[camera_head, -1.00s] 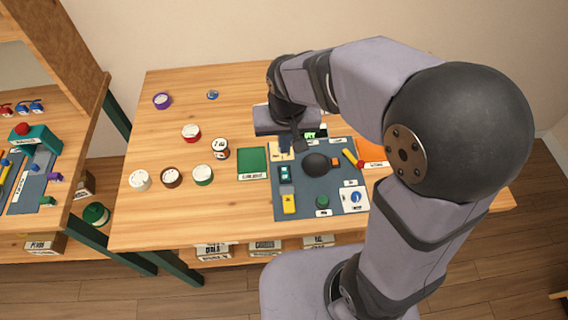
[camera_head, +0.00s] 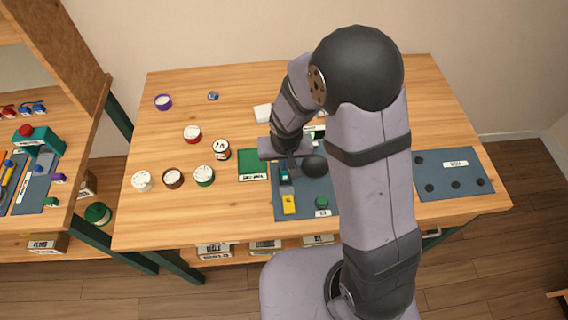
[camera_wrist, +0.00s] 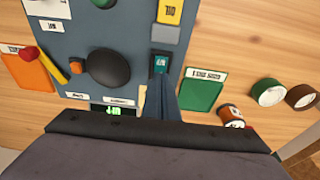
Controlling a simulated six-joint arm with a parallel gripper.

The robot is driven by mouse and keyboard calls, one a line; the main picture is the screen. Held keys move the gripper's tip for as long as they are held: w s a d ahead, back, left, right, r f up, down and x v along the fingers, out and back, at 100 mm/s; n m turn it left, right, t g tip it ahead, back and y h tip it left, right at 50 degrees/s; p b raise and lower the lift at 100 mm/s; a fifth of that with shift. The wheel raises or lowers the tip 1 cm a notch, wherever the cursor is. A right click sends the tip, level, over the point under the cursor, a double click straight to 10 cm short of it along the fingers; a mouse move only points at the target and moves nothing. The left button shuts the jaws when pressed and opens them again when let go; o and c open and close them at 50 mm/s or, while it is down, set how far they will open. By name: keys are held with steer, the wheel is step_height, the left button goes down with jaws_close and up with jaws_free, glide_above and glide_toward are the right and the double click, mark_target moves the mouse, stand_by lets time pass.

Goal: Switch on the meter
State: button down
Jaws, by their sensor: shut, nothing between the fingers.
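A blue-grey panel (camera_head: 305,212) lies on the table with several controls. A small dark display (camera_wrist: 113,110) with lit green characters is at the panel's edge in the wrist view; its characters are too small to read. It is partly visible in the head view (camera_head: 315,133). A teal rocker switch (camera_wrist: 160,63) in a dark frame sits beside a yellow switch (camera_wrist: 169,12). My gripper (camera_wrist: 161,82) is shut and empty, its fingertips right at the near edge of the teal switch; I cannot tell whether they touch it.
A black dome knob (camera_wrist: 105,68) stands close beside my fingers, with a red-and-yellow lever (camera_wrist: 45,64) beyond. A green pad (camera_head: 254,164) lies beside the panel. Several round jars, including a brown one (camera_head: 172,178), stand left. A second panel (camera_head: 450,180) lies right.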

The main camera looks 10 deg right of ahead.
steer(key=shift+w+f, duration=0.15)
steer(key=shift+f, duration=0.55)
